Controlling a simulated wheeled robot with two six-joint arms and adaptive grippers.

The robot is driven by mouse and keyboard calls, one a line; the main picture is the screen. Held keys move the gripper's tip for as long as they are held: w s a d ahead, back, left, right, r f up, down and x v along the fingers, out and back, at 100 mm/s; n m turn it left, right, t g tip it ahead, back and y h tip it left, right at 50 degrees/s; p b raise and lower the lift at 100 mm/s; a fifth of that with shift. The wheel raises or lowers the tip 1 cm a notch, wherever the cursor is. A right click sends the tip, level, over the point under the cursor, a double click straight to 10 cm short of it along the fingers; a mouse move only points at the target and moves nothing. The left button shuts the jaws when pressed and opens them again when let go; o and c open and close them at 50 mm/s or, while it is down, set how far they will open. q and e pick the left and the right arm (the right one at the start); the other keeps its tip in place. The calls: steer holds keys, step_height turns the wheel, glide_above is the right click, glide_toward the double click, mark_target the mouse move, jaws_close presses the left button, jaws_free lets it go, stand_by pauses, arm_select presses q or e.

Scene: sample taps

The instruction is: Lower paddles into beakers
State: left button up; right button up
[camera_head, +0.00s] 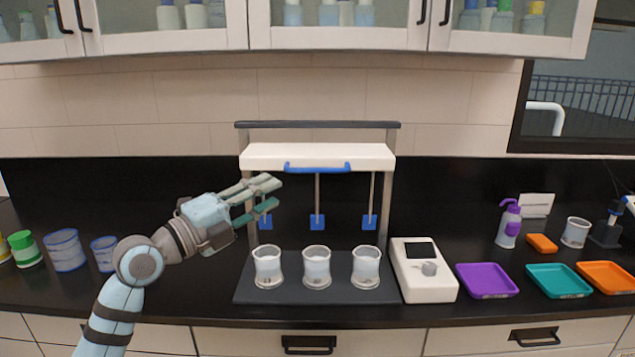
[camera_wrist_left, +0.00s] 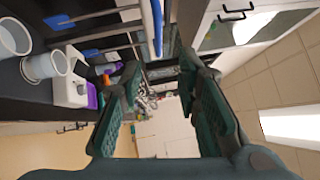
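A stirrer frame with a white head (camera_head: 318,157) stands at the counter's back, a blue handle bar (camera_head: 317,168) along the head's front. Blue paddles (camera_head: 317,222) hang on thin rods above three clear beakers (camera_head: 316,268) on a dark base (camera_head: 318,291); the left paddle is partly hidden by my gripper. My left gripper (camera_head: 275,194) is open and empty, left of the handle and lower than it. In the left wrist view, the handle (camera_wrist_left: 157,25) lies ahead near the fingertips, not between them; paddles (camera_wrist_left: 57,20) and beakers (camera_wrist_left: 43,67) show left. My right gripper is out of view.
A white control box (camera_head: 424,270) with a knob stands right of the base. Purple (camera_head: 487,281), teal (camera_head: 559,281) and orange (camera_head: 607,278) trays lie further right. Blue-tinted containers (camera_head: 65,250) stand at left. Wall cabinets (camera_head: 340,38) hang above.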

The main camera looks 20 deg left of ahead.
mark_target(316, 172)
arm_select(q)
steer(key=p+x, duration=0.2)
steer(key=x, duration=1.2)
steer(key=shift+d+f+p, duration=0.15)
steer(key=shift+p, duration=0.15)
jaws_close()
